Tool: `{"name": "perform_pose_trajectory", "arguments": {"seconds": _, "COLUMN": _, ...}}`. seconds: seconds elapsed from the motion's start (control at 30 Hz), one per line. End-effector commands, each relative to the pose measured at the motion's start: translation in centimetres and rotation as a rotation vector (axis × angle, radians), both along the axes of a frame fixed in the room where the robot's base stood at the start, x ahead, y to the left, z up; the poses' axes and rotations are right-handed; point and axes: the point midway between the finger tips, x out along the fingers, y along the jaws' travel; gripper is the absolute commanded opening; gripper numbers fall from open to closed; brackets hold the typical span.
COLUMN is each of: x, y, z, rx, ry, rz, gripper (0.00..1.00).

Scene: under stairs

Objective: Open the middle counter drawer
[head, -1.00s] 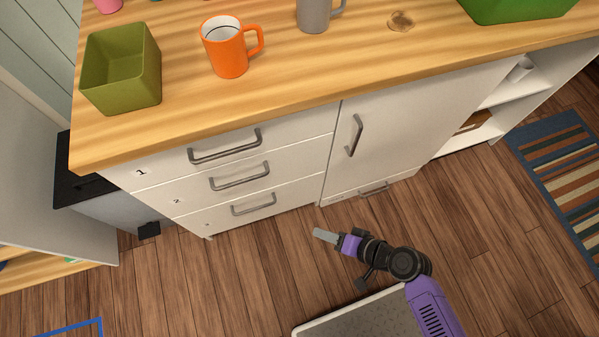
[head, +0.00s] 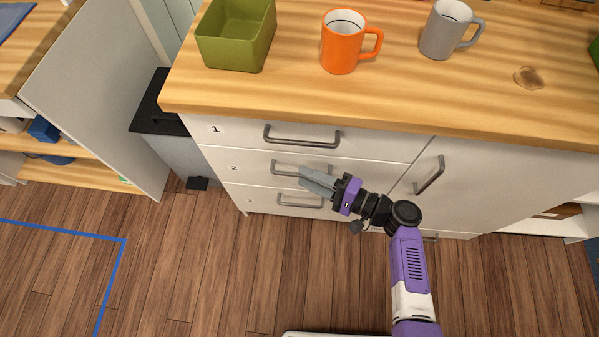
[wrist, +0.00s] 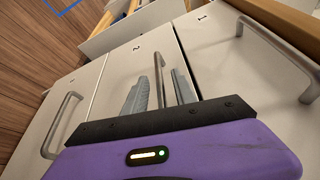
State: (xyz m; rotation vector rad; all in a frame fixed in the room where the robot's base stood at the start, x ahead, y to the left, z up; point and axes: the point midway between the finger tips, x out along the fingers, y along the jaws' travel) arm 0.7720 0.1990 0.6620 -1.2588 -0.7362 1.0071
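The middle drawer (head: 255,171), marked 2, is in the white counter under the wooden top. Its front looks flush with the others in the head view. Its grey bar handle (wrist: 159,72) shows in the wrist view between my two grey fingers. My gripper (wrist: 160,92) is open, with one finger on each side of the handle; I cannot tell whether either touches it. In the head view my gripper (head: 303,176) covers part of this handle, reaching in from the right.
The top drawer handle (head: 301,139) is close above, and the bottom drawer handle (head: 300,200) close below. A cabinet door handle (head: 429,175) is to the right. A green bin (head: 237,45), orange mug (head: 343,50) and grey mug (head: 445,35) stand on top.

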Motion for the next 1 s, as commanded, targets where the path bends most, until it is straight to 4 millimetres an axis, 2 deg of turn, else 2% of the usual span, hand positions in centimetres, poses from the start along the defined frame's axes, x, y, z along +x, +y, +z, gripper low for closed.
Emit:
{"name": "perform_pose_trajectory", "arguments": {"seconds": 0.03, "x": 0.2, "y": 0.8, "z": -0.1, "rx": 0.000, "ry": 0.000, "rz": 0.003, "gripper": 0.33}}
{"name": "perform_pose_trajectory", "arguments": {"seconds": 0.2, "x": 1.0, "y": 2.3, "z": -0.2, "rx": -0.001, "ry": 0.000, "rz": 0.001, "gripper": 0.33}}
{"name": "perform_pose_trajectory", "arguments": {"seconds": 0.57, "x": 1.2, "y": 2.7, "z": -0.3, "rx": -0.002, "ry": 0.001, "rz": -0.001, "gripper": 0.33}}
{"name": "perform_pose_trajectory", "arguments": {"seconds": 0.73, "x": 1.2, "y": 2.7, "z": -0.3, "rx": -0.002, "ry": 0.001, "rz": -0.001, "gripper": 0.00}}
{"name": "perform_pose_trajectory", "arguments": {"seconds": 1.0, "x": 1.1, "y": 2.7, "z": -0.3, "rx": -0.002, "ry": 0.001, "rz": -0.001, "gripper": 0.00}}
